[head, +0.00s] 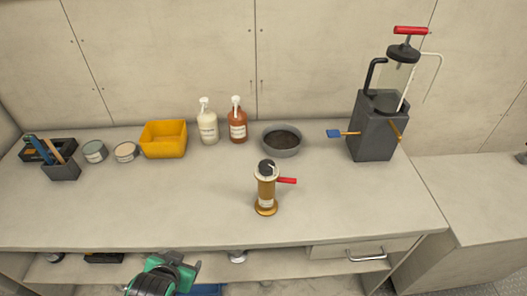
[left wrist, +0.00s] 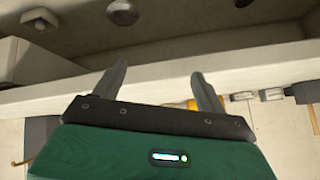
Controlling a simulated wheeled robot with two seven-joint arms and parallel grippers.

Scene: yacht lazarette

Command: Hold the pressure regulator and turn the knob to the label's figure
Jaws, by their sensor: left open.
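The pressure regulator (head: 266,190) appears to be the upright brass-coloured cylinder near the bench's front edge. It has a dark round knob (head: 267,166) on top, a red lever pointing right and a pale label (head: 266,204) low on its body. The label's figure is too small to read. My left gripper (head: 176,262) is at the front of the bench, left of the regulator and apart from it. In the left wrist view its two fingers (left wrist: 160,72) are spread with nothing between them. I cannot make out the regulator there. My right gripper is not in view.
On the bench (head: 140,210) stand a yellow bin (head: 164,140), two bottles (head: 208,128), a dark-filled grey bowl (head: 282,142), two tins (head: 95,151) and a tool holder (head: 62,168). A tall pump device (head: 375,130) stands at right.

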